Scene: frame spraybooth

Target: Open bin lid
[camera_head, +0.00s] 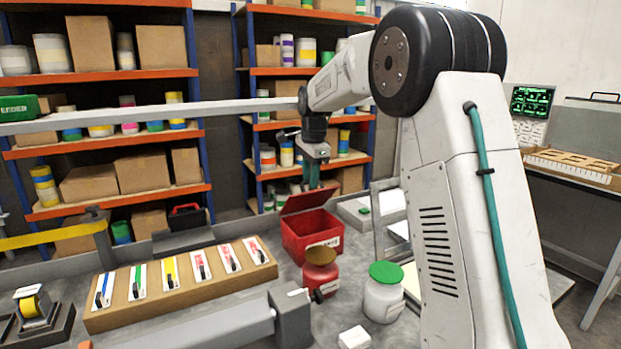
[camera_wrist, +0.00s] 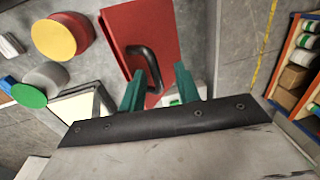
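The red bin (camera_head: 312,240) stands on the grey bench, right of the row of coloured cards. Its red lid (camera_head: 306,201) looks tilted in the head view; how far it stands open is hard to tell. In the wrist view the lid (camera_wrist: 118,28) fills the upper middle, with a dark handle (camera_wrist: 147,62) on it. My gripper (camera_head: 313,183) is just above the lid. Its two green fingers (camera_wrist: 160,70) are apart, with the lower part of the handle close to the left finger. I cannot tell whether they touch.
A red jar with a brown lid (camera_head: 320,270) and a white jar with a green lid (camera_head: 384,293) stand in front of the bin. A wooden board (camera_head: 185,285) with several cards lies to the left. Loaded shelves (camera_head: 105,135) stand behind the bench.

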